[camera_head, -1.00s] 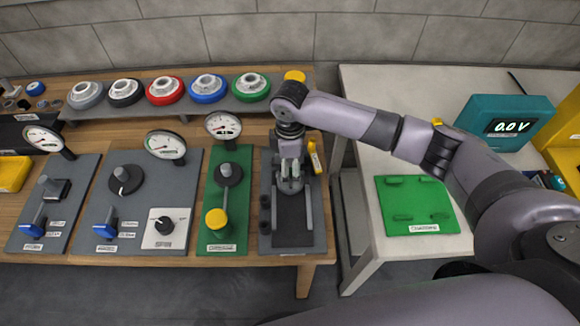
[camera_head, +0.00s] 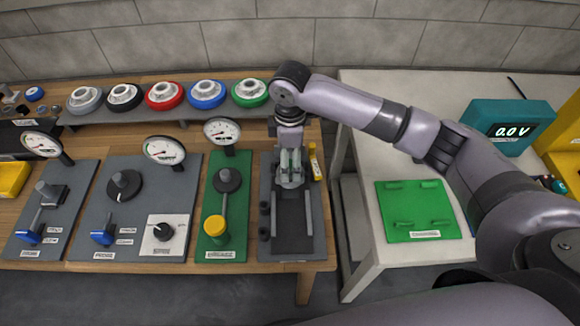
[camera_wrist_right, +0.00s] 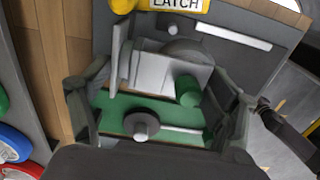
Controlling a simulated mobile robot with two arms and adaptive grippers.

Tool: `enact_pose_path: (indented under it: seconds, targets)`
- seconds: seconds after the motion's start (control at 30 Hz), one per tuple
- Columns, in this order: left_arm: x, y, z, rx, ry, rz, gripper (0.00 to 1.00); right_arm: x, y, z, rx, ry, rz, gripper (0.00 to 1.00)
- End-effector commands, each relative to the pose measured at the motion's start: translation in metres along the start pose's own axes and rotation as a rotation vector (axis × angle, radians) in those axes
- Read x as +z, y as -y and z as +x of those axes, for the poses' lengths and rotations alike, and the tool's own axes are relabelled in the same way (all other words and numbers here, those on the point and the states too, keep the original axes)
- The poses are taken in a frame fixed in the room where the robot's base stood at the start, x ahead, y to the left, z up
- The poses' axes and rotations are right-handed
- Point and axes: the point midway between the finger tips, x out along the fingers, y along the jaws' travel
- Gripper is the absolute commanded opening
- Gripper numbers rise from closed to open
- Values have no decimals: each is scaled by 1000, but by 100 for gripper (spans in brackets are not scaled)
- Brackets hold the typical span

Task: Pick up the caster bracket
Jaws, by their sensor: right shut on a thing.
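The caster bracket (camera_wrist_right: 160,72) is a pale grey metal piece with a green cylinder beside it, seen between my fingers in the right wrist view. My right gripper (camera_head: 291,166) is shut on it, over the back part of the dark fixture with two rails (camera_head: 291,222). In the head view the fingers hide part of the bracket (camera_head: 291,182). I cannot tell how far the bracket is from the fixture's surface. My left gripper is not in view.
A green panel (camera_head: 214,180) with a dark knob and yellow knob (camera_head: 215,226) stands just left of the fixture. A gauge (camera_head: 222,131) stands close by.

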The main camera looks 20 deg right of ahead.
Motion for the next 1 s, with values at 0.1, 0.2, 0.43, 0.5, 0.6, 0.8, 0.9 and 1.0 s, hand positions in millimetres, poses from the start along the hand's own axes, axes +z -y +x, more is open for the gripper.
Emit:
enact_pose_path:
  seconds: [0.1,0.2,0.43,0.5,0.6,0.8,0.9,1.0]
  targets:
    - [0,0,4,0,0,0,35,-1,-1,-27,4,-4,-2,41]
    - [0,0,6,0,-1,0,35,-1,0,-50,3,-4,-2,41]
    - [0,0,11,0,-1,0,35,-1,0,-102,1,-3,-2,41]
    - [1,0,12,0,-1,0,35,-2,0,-116,0,-3,-3,41]
    - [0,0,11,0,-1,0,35,-1,0,-132,-2,-1,-3,41]
    - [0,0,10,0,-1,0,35,-1,1,-147,-4,0,-2,41]
    - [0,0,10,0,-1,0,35,-1,1,-149,-5,0,-2,41]
    - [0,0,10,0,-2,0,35,-1,1,-149,-6,0,-2,41]
